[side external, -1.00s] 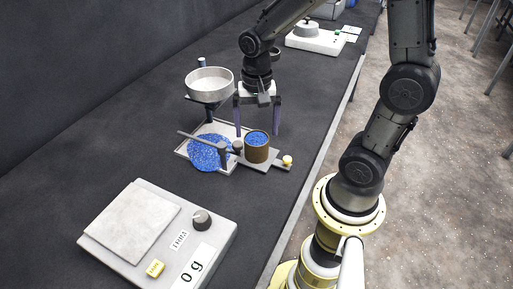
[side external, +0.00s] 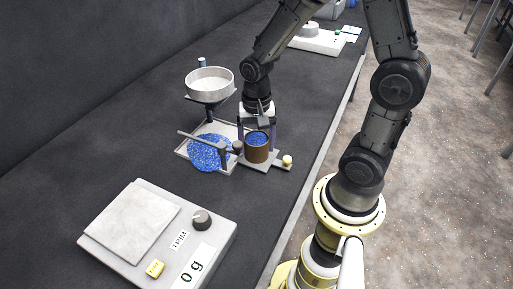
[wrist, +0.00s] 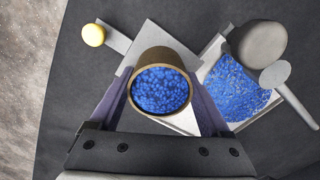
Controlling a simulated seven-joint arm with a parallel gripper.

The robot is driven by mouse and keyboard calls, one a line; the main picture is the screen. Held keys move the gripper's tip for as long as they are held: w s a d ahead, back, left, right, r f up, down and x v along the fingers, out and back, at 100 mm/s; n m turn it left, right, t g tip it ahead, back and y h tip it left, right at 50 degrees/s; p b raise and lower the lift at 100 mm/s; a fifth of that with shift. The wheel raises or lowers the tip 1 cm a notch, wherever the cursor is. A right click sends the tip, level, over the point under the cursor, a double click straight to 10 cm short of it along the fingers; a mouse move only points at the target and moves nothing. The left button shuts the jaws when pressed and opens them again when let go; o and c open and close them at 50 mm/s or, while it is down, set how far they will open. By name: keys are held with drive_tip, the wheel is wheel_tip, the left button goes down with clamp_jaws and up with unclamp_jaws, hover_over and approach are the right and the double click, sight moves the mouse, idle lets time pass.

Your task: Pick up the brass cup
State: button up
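The brass cup (side external: 257,152) stands upright on a small grey plate and is filled with blue granules. It also shows in the wrist view (wrist: 158,58), with the granules inside its rim. My gripper (side external: 257,134) is low at the cup, its fingers pointing down on either side of it. In the wrist view my gripper (wrist: 160,95) has one finger on each side of the cup. The fingers are spread; a gap seems to show between the right finger and the cup, and contact on the left is unclear.
A yellow knob (side external: 287,160) sits right of the cup. A scale reading 0 g (side external: 140,222) is in front.

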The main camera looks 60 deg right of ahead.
sight(258, 132)
drive_tip(key=c, duration=0.8)
drive_tip(key=shift+o, duration=0.2)
drive_tip(key=shift+r, duration=0.15)
drive_tip(key=shift+r, duration=0.25)
drive_tip(key=r, duration=0.3)
drive_tip(key=shift+s+r, duration=0.15)
drive_tip(key=shift+s, duration=0.1)
drive_tip(key=s+a+r, duration=0.2)
drive_tip(key=s+r, duration=0.7)
drive_tip(key=s, duration=0.4)
drive_tip(key=shift+s, duration=0.15)
